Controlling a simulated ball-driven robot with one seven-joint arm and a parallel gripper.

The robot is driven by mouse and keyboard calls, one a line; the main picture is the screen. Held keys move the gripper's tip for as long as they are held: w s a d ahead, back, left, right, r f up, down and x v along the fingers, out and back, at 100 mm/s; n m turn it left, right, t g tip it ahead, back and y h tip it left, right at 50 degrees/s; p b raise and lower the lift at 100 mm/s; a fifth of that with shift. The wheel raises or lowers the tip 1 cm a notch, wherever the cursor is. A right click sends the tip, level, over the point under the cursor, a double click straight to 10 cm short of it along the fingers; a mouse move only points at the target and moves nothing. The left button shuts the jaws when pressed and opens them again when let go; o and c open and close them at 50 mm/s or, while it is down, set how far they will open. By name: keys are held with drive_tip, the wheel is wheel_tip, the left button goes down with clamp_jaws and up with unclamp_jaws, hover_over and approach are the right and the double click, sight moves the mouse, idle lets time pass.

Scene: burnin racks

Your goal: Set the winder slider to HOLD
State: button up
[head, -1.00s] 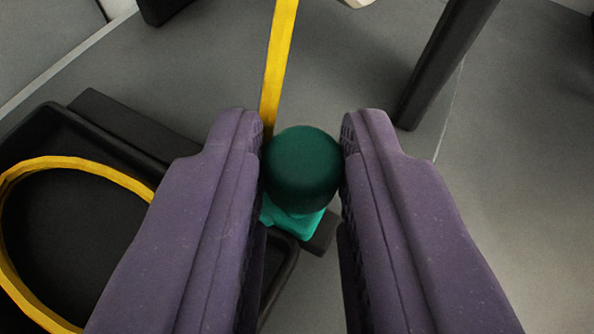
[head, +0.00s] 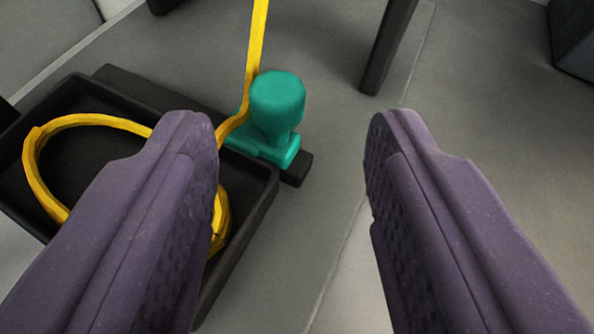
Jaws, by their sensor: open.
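The winder slider is a teal block with a rounded knob (head: 277,103). It sits near the right end of a dark rail (head: 298,170) that runs along the back of a black tray. A yellow strap (head: 256,40) comes down to the slider and passes beside its left side. My gripper (head: 291,140) is open and empty, with two purple fingers spread wide. The knob shows between the fingertips, nearer the left one, apart from both. No HOLD marking can be read.
The black tray (head: 262,190) at left holds a loop of yellow strap (head: 90,120), partly hidden by my left finger. A dark post (head: 388,45) stands behind, and a dark box (head: 575,40) is at the far right. The grey surface at right is clear.

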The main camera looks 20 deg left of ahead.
drive_tip(key=v, duration=0.3)
drive_tip(key=shift+s+d+r+p, duration=0.15)
drive_tip(key=shift+s+p, duration=0.15)
